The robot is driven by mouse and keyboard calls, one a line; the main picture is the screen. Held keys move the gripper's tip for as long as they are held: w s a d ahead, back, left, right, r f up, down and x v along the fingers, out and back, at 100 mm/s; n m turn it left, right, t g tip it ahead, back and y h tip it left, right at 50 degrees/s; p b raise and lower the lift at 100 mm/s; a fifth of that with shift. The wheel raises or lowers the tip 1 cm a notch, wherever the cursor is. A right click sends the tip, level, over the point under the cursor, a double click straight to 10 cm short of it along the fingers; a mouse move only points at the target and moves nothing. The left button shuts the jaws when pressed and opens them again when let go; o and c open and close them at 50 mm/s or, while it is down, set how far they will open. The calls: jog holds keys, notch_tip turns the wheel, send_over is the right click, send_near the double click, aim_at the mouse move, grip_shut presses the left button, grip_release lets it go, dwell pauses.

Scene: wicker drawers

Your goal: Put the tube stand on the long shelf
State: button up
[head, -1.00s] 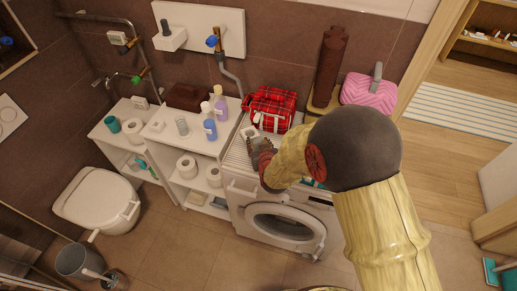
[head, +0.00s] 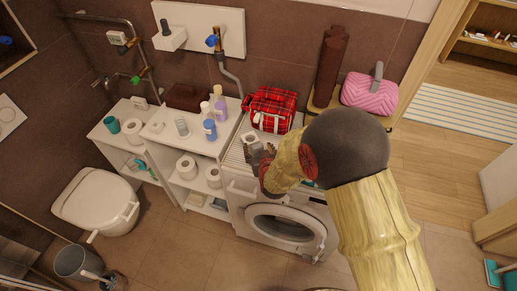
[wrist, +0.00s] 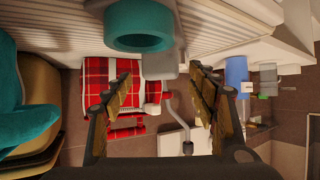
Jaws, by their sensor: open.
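I cannot tell the tube stand for sure. A small whitish, square-looking piece (head: 250,136) stands on the washing machine top, just beyond my gripper (head: 260,158). In the wrist view a grey block (wrist: 160,65) shows between the fingers of my gripper (wrist: 162,78), beside a teal round piece (wrist: 138,28). My gripper is open, with its fingers spread and nothing visibly clamped. It is low over the ribbed machine top. A long white shelf unit (head: 165,126) with bottles stands left of the machine. My arm hides part of the machine top.
A red plaid bag (head: 272,107) lies at the back of the washing machine (head: 285,225). Blue and purple bottles (head: 209,127) stand on the white unit near the machine. A brown tall container (head: 331,65) and pink bag (head: 369,92) are at the right. The floor ahead is clear.

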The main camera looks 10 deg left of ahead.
jog(key=shift+r, duration=0.15)
jog(key=shift+s+r, duration=0.15)
jog(key=shift+s, duration=0.05)
jog(key=p+v, duration=0.2)
jog(key=v, duration=0.9)
jog(key=shift+s, duration=0.3)
jog(key=shift+d, duration=0.15)
